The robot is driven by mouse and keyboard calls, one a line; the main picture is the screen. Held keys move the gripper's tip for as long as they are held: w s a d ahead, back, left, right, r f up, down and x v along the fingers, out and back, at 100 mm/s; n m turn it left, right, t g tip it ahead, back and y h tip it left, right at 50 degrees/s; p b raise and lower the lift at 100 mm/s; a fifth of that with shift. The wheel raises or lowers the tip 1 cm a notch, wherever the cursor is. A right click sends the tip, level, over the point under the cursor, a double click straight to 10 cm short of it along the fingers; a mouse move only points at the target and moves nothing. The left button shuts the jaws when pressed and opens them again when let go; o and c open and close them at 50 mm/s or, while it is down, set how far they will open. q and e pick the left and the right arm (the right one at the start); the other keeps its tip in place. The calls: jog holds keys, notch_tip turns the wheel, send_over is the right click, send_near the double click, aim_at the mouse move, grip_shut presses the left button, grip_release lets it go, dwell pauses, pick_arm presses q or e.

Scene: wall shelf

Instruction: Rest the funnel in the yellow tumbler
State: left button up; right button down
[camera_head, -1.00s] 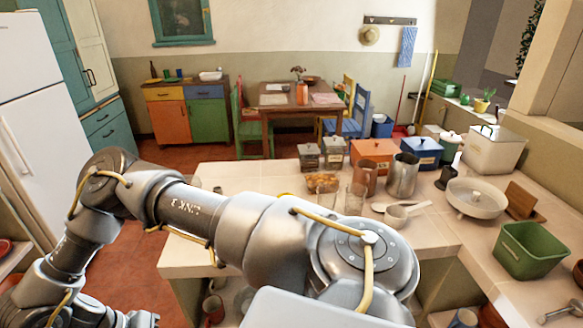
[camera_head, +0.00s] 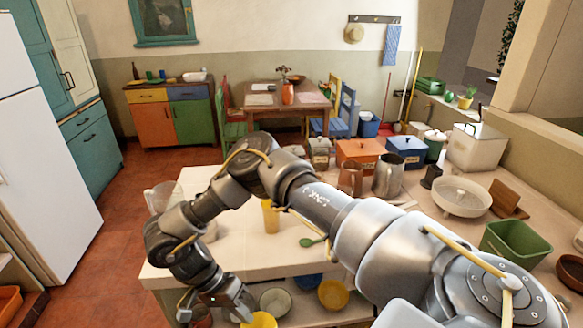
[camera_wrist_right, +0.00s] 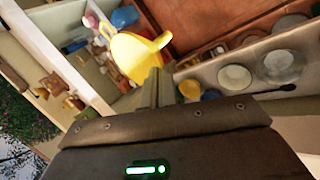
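The yellow tumbler (camera_head: 270,216) stands upright on the pale counter (camera_head: 240,248), behind my right forearm's bend. My right gripper (camera_head: 240,308) points down in front of the counter, low in the head view. The yellow funnel (camera_head: 259,320) is at its fingertips, partly cut off by the picture's lower edge. In the right wrist view the funnel (camera_wrist_right: 138,54) is large and tilted at the end of the fingers, which look closed on its edge. The tumbler is higher and further back than the gripper. My left gripper is not in view.
Bowls stand on the shelf under the counter, among them a yellow bowl (camera_head: 333,293) and a pale bowl (camera_head: 275,301). A green spoon (camera_head: 312,242) lies on the counter right of the tumbler. A clear pitcher (camera_head: 160,198) stands at the counter's left end. Canisters line the back.

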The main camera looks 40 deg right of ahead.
jog(key=w+d+r+m+t+y+p, duration=0.4)
jog(key=w+r+m+y, duration=0.5)
jog(key=m, duration=1.1)
jog(key=w+d+r+m+t+h+p, duration=0.1)
jog(key=d+r+m+t, duration=0.3)
jog(key=d+r+m, duration=0.4)
jog(key=w+d+r+m+t+p, duration=0.2)
jog(key=d+r+m, duration=0.6)
jog(key=d, duration=0.6)
jog(key=w+m+t, duration=0.1)
jog(key=m+t, duration=0.1)
jog(key=shift+w+r+t+h, duration=0.2)
jog(key=shift+t+h, duration=0.1)
jog(key=shift+h, duration=0.1)
jog(key=shift+r+p, duration=0.1)
jog(key=shift+p, duration=0.2)
notch_tip(320, 180, down, 6)
jog(key=n+b, duration=0.2)
jog(key=shift+d, duration=0.2)
